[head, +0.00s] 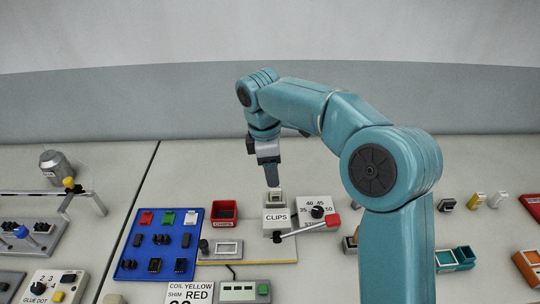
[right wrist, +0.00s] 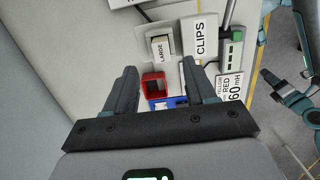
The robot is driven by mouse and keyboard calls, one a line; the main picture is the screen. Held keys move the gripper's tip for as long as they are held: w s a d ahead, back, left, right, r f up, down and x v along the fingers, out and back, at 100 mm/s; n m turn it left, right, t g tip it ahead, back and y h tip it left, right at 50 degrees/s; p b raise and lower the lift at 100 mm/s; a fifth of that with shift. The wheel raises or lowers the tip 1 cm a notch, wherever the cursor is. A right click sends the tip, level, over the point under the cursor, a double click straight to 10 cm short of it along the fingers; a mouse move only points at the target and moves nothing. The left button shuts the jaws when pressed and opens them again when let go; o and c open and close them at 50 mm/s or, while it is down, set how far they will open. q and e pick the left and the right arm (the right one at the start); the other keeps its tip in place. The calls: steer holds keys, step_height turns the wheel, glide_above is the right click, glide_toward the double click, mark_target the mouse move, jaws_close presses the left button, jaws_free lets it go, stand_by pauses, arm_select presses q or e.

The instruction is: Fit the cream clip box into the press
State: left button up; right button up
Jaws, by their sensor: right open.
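A small cream clip box marked LARGE (right wrist: 160,48) sits at the pale press (right wrist: 150,30), behind the block labelled CLIPS; how deep it sits I cannot tell. In the head view the cream box (head: 275,198) shows just behind the CLIPS block of the press (head: 276,219). The press lever ends in a red handle (head: 333,221) at the right. My right gripper (head: 271,182) points down above the box, apart from it. Its fingers (right wrist: 155,75) are spread with nothing between them. My left arm (right wrist: 290,95) shows small in the right wrist view; its jaws are unclear.
A red bin (head: 224,212) and a blue parts tray (head: 192,241) stand left of the press. A dial block (head: 317,212) is close on its right. A green-button readout (head: 243,291) lies in front. The table behind the press is clear.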

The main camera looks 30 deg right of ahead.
steer(key=r, duration=0.5)
steer(key=shift+w+a, duration=0.1)
steer(key=shift+a, duration=0.15)
